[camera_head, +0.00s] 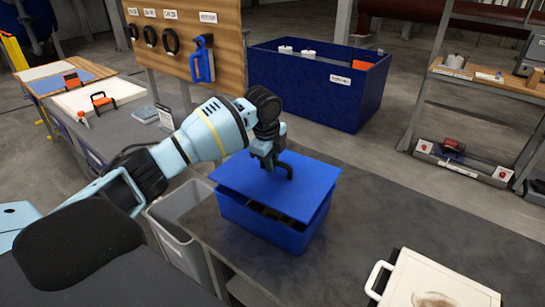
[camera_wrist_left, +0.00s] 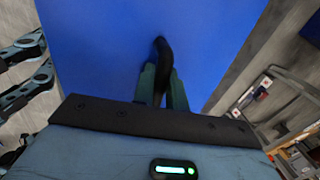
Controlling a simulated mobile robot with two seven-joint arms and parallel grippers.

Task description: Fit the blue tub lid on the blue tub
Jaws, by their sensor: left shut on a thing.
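The blue tub (camera_head: 262,230) stands on the dark grey bench top, in the middle of the head view. The flat blue tub lid (camera_head: 308,184) is over its opening, somewhat out of line with the rim. A gap shows along the near side, with dark contents inside the tub. Whether the far edge touches the rim is hidden. My left gripper (camera_head: 272,160) is above the lid, shut on its black handle. In the left wrist view the gripper (camera_wrist_left: 162,88) has both fingers closed around the handle, and the lid (camera_wrist_left: 95,45) fills most of the picture.
A grey bin (camera_head: 176,242) stands left of the tub. A cream lidded box with a white handle (camera_head: 440,284) lies at the bench's front right. A large dark blue crate (camera_head: 300,88) stands behind. The bench right of the tub is clear.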

